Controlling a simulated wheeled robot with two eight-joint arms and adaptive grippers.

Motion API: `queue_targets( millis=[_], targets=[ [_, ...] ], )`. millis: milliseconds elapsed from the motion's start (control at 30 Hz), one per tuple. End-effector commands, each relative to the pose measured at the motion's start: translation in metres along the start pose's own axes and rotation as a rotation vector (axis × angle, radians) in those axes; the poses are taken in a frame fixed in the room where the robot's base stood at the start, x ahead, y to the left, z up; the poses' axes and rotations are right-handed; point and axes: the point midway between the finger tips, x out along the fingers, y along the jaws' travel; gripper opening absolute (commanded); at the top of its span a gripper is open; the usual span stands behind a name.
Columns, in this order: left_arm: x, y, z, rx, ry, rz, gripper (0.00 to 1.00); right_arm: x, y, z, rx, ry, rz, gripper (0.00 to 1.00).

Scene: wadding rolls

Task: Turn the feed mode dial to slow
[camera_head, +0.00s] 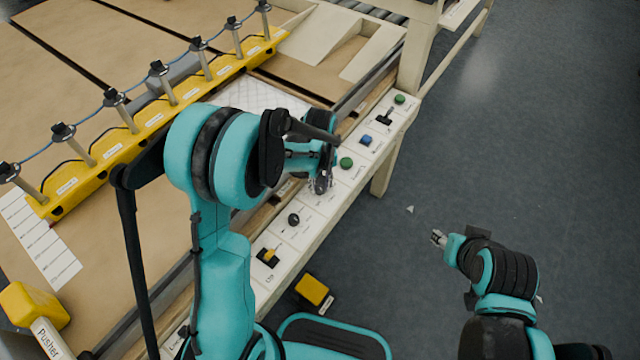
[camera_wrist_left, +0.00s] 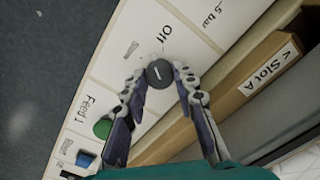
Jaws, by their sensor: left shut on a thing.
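A dark round dial (camera_wrist_left: 159,74) with a light pointer line sits on the white control panel (camera_wrist_left: 110,82) in the left wrist view, with "Off" printed beside it. I cannot read a "slow" label. My left gripper (camera_wrist_left: 161,80) has its fingertips closed on the dial's two sides. In the head view this gripper (camera_head: 322,184) is over the middle of the panel strip, and it hides the dial there. My right gripper (camera_head: 438,238) hangs over open floor, away from the panel; its jaws are too small to judge.
A green button (camera_head: 346,163), blue control (camera_head: 366,140), black lever (camera_head: 385,118) and second green button (camera_head: 400,99) run along the panel. A black knob (camera_head: 294,220) and yellow-handled control (camera_head: 268,258) sit nearer. A yellow rail (camera_head: 150,125) crosses the table.

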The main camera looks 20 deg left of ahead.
Motion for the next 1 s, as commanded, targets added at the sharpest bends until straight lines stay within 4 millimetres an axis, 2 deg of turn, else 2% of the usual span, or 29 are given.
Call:
queue_targets(
  millis=[500, 1000],
  targets=[
    [0.0003, -0.0001, 0.0003, -0.429, 0.0, 0.0, 0.0, 0.0026, 0.0, 0.0018, 0.0, 0.0, 0.0, 0.4],
    [0.0002, -0.0001, 0.0003, -0.589, -0.001, 0.0, 0.0, 0.0032, 0.0, 0.0022, 0.0, 0.0, 0.0, 0.4]
  ],
)
